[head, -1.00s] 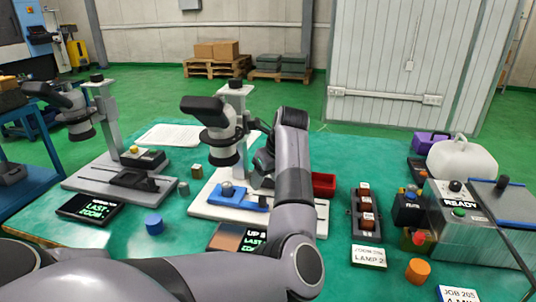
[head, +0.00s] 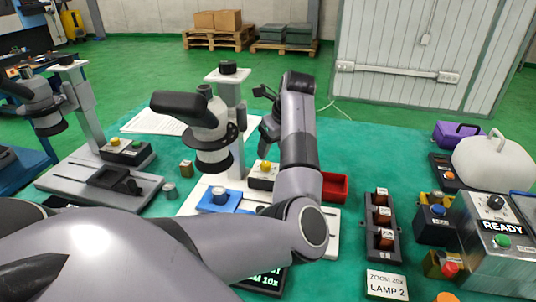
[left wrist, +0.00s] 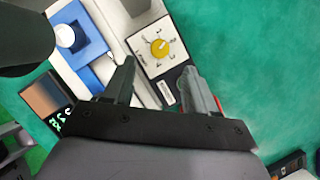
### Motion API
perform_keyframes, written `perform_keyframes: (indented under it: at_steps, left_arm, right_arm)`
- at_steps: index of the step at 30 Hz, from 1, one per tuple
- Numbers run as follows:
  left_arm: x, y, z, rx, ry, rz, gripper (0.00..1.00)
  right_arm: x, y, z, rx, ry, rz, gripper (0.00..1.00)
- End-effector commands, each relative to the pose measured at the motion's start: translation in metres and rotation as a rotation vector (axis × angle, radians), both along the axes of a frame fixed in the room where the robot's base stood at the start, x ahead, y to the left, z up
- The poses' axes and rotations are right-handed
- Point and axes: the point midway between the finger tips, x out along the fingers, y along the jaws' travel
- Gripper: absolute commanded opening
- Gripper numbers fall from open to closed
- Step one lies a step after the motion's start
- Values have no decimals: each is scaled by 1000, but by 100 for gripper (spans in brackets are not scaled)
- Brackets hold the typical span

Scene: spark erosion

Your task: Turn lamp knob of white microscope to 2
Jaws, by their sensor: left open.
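The white microscope (head: 231,95), with a black head and white base, stands mid-table in the head view. Its lamp box (head: 262,180) has a yellow lamp knob (head: 265,166) on top. In the left wrist view the knob (left wrist: 160,47) sits on a white dial face (left wrist: 157,62); its marks are too small to read surely. My left gripper (head: 266,118) is raised behind and above the lamp box. It is open and empty; in the left wrist view its fingers (left wrist: 158,78) are apart, with the box and knob beyond them. My right gripper is not in view.
A grey microscope (head: 80,105) with a similar knob stands at left. A red tray (head: 334,187) and a dark rack (head: 377,225) lie right of the white base. A card (head: 387,285) reads "ZOOM 20x LAMP 2". Green table is clear behind the rack.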

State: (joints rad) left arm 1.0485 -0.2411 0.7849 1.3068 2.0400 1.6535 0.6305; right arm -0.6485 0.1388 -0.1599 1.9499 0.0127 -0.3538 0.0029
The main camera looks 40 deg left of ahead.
Motion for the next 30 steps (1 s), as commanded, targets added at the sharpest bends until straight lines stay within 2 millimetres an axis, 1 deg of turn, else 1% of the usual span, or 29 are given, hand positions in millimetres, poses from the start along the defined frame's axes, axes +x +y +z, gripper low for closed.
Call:
perform_keyframes:
  at_steps: [2, 5, 12, 15, 20, 27, 29, 30]
  left_arm:
    - [0, 1, -3, 0, 2, 0, 57]
    - [0, 5, -12, 1, 3, -1, 57]
    - [2, 20, -46, 1, 4, 0, 57]
    - [4, 24, -57, 2, 3, 0, 57]
    - [4, 27, -66, 0, 3, -1, 57]
    - [5, 27, -66, 0, 0, -1, 57]
    - [5, 27, -66, 0, 0, -1, 38]
    - [5, 27, -66, 0, 0, -1, 24]
  right_arm:
    - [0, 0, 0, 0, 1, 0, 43]
    - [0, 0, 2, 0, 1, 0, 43]
    - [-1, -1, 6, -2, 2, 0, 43]
    - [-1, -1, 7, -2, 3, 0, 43]
    - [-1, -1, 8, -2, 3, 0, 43]
    - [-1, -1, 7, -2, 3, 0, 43]
    - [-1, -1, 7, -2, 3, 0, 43]
    - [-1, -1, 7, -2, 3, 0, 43]
